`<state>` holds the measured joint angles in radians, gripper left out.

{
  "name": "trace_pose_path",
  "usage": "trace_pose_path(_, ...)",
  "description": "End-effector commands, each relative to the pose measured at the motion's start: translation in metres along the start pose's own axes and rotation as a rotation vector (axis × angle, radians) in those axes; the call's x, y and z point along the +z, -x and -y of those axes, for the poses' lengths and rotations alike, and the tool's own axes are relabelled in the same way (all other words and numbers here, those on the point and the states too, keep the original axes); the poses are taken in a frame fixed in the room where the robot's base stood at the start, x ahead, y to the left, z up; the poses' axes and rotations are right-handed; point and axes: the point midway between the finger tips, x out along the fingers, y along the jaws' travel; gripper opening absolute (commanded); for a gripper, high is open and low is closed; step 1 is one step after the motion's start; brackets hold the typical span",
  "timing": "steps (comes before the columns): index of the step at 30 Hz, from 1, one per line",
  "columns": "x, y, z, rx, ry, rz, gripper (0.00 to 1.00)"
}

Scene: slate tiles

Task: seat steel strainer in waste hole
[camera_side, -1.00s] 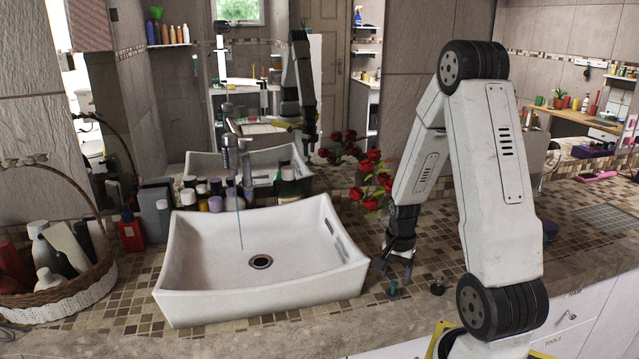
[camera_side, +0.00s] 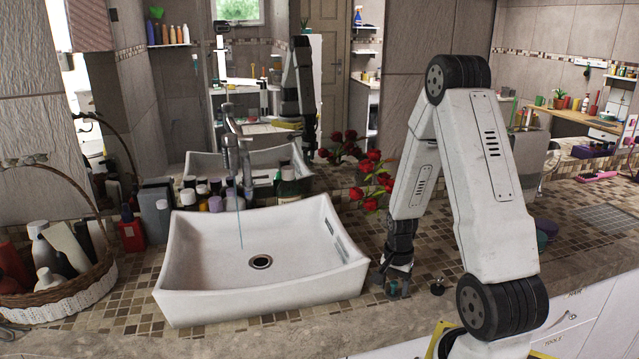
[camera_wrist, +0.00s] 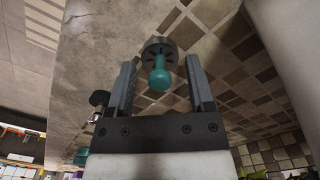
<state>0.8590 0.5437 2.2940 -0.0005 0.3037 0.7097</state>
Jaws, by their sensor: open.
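The steel strainer (camera_wrist: 154,47), a dark slotted disc with a teal knob, stands on the tiled counter right of the sink. In the wrist view it lies between and slightly beyond the two fingertips, with the knob toward me. My gripper (camera_wrist: 160,63) is open, one finger on each side, with visible gaps to the knob. In the side view my gripper (camera_side: 396,279) points down at the counter and partly hides the strainer. The waste hole (camera_side: 260,262) is a dark, metal-rimmed opening in the white sink's floor, with nothing in it.
The white sink (camera_side: 190,285) has raised walls between my gripper and the hole. A small dark knobbed piece (camera_side: 437,288) stands just right of my gripper. The faucet (camera_side: 232,155) runs a thin stream. Red roses (camera_side: 370,175) stand behind; a basket (camera_side: 65,303) is far left.

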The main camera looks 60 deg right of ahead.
Motion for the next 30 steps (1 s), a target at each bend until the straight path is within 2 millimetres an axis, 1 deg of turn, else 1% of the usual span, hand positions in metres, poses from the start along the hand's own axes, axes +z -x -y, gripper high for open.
trace_pose_path(1, 0.0, 0.0, 0.0, 0.0, 0.0, 0.0, 0.65)
trace_pose_path(2, 0.0, 0.0, 0.0, 0.0, 0.0, 0.0, 0.55)
trace_pose_path(3, 0.0, 0.0, 0.0, 0.0, 0.0, 0.0, 0.43)
trace_pose_path(5, 0.0, 0.0, 0.0, 0.0, 0.0, 0.0, 0.24)
trace_pose_path(6, 0.0, 0.0, 0.0, 0.0, 0.0, 0.0, 0.11)
trace_pose_path(7, 0.0, 0.0, 0.0, 0.0, 0.0, 0.0, 0.01)
trace_pose_path(8, 0.0, 0.0, 0.0, 0.0, 0.0, 0.0, 0.0)
trace_pose_path(22, 0.0, 0.002, 0.0, 0.0, 0.0, 0.0, 0.0)
trace_pose_path(26, 0.0, 0.008, 0.0, -0.001, 0.0, -0.001, 0.0)
trace_pose_path(30, -0.001, 0.018, 0.0, -0.002, 0.0, -0.002, 0.0)
